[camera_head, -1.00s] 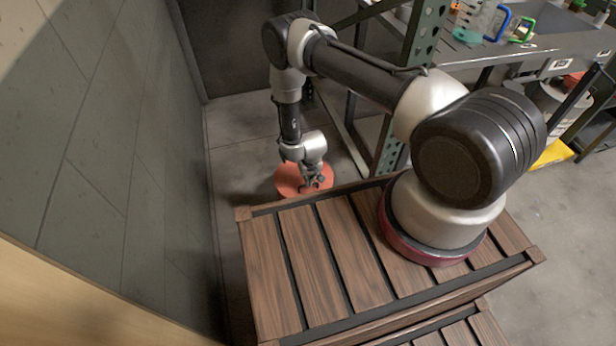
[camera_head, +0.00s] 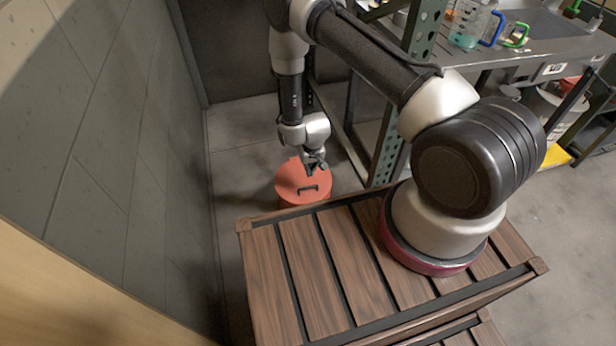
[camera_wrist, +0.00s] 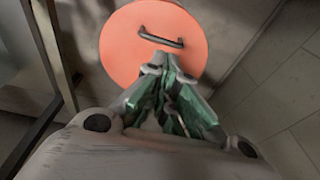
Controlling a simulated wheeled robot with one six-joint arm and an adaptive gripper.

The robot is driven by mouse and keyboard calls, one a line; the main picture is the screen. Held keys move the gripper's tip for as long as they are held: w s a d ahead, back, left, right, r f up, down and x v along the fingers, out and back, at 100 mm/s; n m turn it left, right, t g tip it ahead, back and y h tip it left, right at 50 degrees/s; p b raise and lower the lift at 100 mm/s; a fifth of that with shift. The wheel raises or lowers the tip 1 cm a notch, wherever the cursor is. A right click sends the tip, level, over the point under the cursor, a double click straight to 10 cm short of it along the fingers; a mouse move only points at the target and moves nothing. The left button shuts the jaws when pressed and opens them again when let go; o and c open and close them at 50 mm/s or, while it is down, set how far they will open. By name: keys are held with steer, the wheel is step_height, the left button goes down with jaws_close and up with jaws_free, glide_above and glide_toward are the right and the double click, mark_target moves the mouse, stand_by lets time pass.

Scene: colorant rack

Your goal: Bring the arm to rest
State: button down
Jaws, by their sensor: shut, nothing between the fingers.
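My gripper (camera_head: 315,168) hangs at the end of my arm, pointing down above the orange-red round container (camera_head: 290,190) on the floor. In the wrist view my gripper (camera_wrist: 173,82) shows its fingers closed together with nothing between them. The container's lid (camera_wrist: 125,50) and its dark bar handle (camera_wrist: 160,40) show just beyond the fingertips. The handle is free of the fingers and lies apart from them. The container's lower part is hidden behind the wooden slatted top.
The wooden slatted top (camera_head: 335,270) lies under my arm's base. A grey wall (camera_head: 110,130) stands close on the left. A green perforated rack post (camera_head: 395,140) stands to the right of my gripper. A grey counter (camera_head: 500,60) with a jug (camera_head: 470,25) is at upper right.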

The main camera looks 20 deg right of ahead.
steer(key=shift+s+r, duration=0.2)
steer(key=shift+r, duration=0.7)
steer(key=shift+s+r, duration=0.2)
steer(key=shift+r, duration=0.65)
steer(key=shift+s, duration=0.1)
steer(key=s+d+r+n+g, duration=0.15)
steer(key=s+g, duration=0.25)
steer(key=s, duration=0.6)
steer(key=s+d+r, duration=0.2)
steer(key=r, duration=0.9)
steer(key=s+d+r+g, duration=0.1)
steer(key=s+d+r, duration=0.1)
steer(key=r, duration=1)
steer(key=s+d+r, duration=0.2)
steer(key=r, duration=0.9)
steer(key=s+d+r+t, duration=0.2)
steer(key=s+r, duration=0.1)
steer(key=r, duration=0.4)
steer(key=s+d+r+m+t, duration=0.1)
steer(key=s+d+r+t, duration=0.1)
steer(key=r, duration=0.5)
steer(key=s+d+r+t, duration=0.3)
steer(key=s+r, duration=0.3)
steer(key=r, duration=0.2)
steer(key=shift+s, duration=0.15)
steer(key=shift+r+m, duration=0.1)
steer(key=shift+m, duration=0.15)
